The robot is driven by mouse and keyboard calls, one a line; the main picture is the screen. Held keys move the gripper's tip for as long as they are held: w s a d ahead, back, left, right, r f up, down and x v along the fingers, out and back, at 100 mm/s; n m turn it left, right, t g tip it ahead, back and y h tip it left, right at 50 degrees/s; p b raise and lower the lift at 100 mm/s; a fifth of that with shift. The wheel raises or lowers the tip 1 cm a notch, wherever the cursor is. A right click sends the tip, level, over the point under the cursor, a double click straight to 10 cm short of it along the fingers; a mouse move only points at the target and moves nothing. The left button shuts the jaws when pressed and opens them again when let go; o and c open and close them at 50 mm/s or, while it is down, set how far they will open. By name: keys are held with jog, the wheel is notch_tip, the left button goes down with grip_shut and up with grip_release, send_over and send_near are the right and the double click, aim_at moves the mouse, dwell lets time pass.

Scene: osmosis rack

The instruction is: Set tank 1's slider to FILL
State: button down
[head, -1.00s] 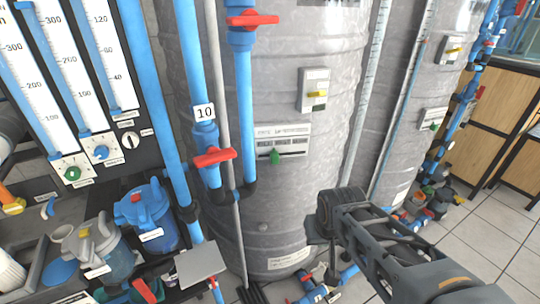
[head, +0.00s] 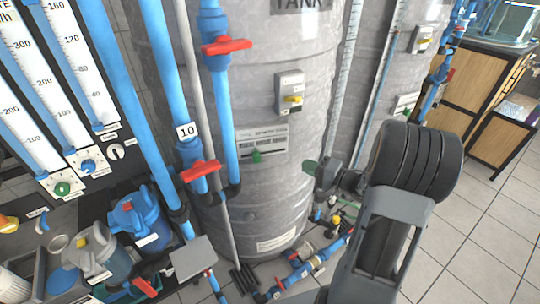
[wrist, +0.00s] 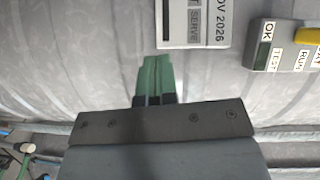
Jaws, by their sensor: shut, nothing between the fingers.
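A white slider panel (head: 276,136) sits on the front of the large grey tank (head: 300,190) in the middle of the head view. Its green slider knob (head: 257,156) sticks out at the panel's lower edge, left of the middle. The knob is not clearly seen in the wrist view.
A box with a yellow lever (head: 291,93) is above the panel. Blue pipes with red valve handles (head: 200,171) stand left of it. In the wrist view, a white label plate (wrist: 195,22) and a box marked OK, TEST and RUN (wrist: 285,47) are near the fingers.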

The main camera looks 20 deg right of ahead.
jog(key=y, duration=0.1)
send_near(266, 152)
jog(key=x, duration=0.4)
jog(key=shift+w+a+b, duration=0.1)
jog(key=shift+w+b, duration=0.15)
jog(key=shift+b, duration=0.05)
jog(key=shift+a+r, duration=0.1)
jog(key=shift+a, duration=1.75)
jog(key=shift+a, duration=0.1)
